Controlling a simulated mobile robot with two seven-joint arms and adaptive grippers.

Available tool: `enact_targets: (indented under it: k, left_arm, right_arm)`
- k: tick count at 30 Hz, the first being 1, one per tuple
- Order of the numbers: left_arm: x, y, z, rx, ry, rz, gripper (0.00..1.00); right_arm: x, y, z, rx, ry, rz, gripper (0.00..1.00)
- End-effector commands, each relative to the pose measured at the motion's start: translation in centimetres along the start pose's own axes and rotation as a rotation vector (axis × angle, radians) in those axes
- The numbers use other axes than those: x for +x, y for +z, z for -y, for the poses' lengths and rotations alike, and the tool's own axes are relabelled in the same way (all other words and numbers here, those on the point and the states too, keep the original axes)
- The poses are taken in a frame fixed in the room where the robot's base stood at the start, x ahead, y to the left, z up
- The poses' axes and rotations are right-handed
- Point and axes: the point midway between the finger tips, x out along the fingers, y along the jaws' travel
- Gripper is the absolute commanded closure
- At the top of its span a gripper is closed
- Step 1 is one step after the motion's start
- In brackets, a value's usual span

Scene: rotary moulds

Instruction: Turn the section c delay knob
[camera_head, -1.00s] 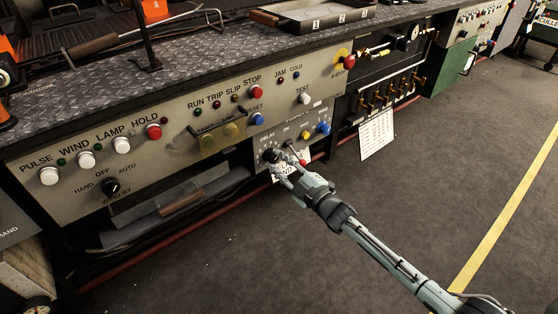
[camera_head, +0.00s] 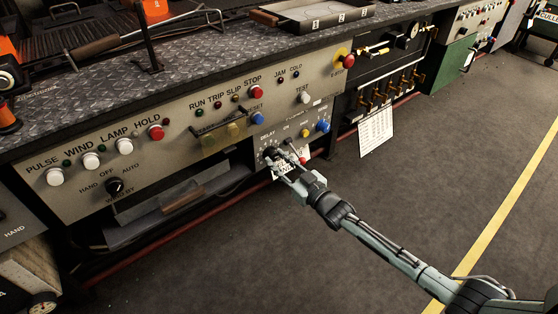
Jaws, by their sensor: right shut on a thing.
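The delay knob (camera_head: 268,153) is a small dark knob under the DELAY label on a small grey lower panel (camera_head: 313,117), right of centre in the head view. My right gripper (camera_head: 273,158) reaches it from the lower right and is shut on it. The fingers hide most of the knob, so its pointer angle cannot be read. My left gripper is out of view.
A white tag (camera_head: 288,167) hangs just below the knob, partly behind my gripper. A blue button (camera_head: 323,125) and a yellow one (camera_head: 304,133) sit to the right. The larger panel above carries a guard bar (camera_head: 220,124) and several buttons. The floor (camera_head: 400,190) is clear.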

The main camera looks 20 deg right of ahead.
Motion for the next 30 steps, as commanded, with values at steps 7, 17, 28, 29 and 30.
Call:
enact_targets:
  k: [7,17,28,29,30]
  left_arm:
    - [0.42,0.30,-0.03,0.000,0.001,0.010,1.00]
    - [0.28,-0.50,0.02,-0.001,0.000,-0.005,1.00]
    - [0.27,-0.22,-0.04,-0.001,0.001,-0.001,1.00]
    - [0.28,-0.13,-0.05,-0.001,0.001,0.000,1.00]
    - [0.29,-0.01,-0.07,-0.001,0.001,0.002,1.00]
  right_arm:
    - [-0.01,0.02,-0.07,0.078,0.001,0.001,1.00]
    - [-0.02,0.03,-0.06,0.101,0.001,0.001,1.00]
    - [-0.02,0.03,-0.04,0.099,0.001,0.001,0.51]
    - [-0.02,0.03,-0.04,0.099,0.001,0.001,0.51]
    - [-0.02,0.03,-0.03,0.099,0.001,0.001,0.51]
